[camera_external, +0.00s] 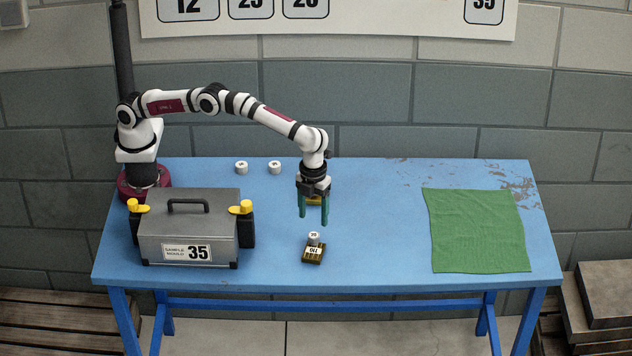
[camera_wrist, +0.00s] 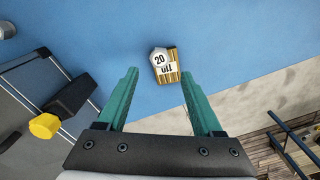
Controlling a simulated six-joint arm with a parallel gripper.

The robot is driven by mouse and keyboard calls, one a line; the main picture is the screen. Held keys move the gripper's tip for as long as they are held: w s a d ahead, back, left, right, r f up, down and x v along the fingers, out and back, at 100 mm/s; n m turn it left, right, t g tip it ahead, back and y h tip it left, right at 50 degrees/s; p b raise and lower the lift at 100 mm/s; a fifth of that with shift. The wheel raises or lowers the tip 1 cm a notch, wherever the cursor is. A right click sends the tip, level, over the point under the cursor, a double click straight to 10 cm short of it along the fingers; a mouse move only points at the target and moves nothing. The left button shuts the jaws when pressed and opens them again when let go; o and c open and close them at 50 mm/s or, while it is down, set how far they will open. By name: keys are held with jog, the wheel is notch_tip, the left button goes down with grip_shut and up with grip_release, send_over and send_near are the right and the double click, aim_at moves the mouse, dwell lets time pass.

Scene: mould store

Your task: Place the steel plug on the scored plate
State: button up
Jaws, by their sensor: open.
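A small pale steel plug (camera_external: 314,237) marked 20 appears to stand on the back end of a brass-coloured block with dark grooves, seemingly the scored plate (camera_external: 311,259), which has a white label. In the wrist view the plug (camera_wrist: 159,59) overlaps the upper left part of the grooved plate (camera_wrist: 173,77). My gripper (camera_external: 313,221) has green fingers pointing down. It is open and empty, above and a little behind the plug. In the wrist view the plug shows between and beyond the fingertips (camera_wrist: 160,71).
A grey case (camera_external: 190,225) marked 35 with yellow latches stands at left. Two similar pale plugs (camera_external: 241,167) (camera_external: 274,167) stand at the back. A green cloth (camera_external: 476,232) lies at right. Clear table lies between cloth and plate.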

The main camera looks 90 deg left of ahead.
aim_at(313, 236)
notch_tip(313, 236, up, 6)
jog(key=s+a+r+n, duration=0.4)
jog(key=s+a+r, duration=0.2)
jog(key=a, duration=0.2)
jog(key=s+a+r+n, duration=0.5)
jog(key=s+a+r, duration=0.1)
jog(key=a, duration=0.2)
jog(key=s+a+f+n, duration=0.1)
jog(key=s+a+n, duration=0.2)
jog(key=s, duration=0.5)
jog(key=s+a+f+n+y, duration=0.1)
jog(key=s+a+f+n, duration=0.1)
jog(key=s, duration=0.7)
jog(key=s+a+f+n, duration=0.2)
jog(key=s+a+n, duration=0.2)
jog(key=s, duration=0.5)
jog(key=shift+a+f+y, duration=0.25)
jog(key=shift+a+y, duration=0.15)
jog(key=shift+a, duration=0.7)
jog(key=shift+o, duration=0.4)
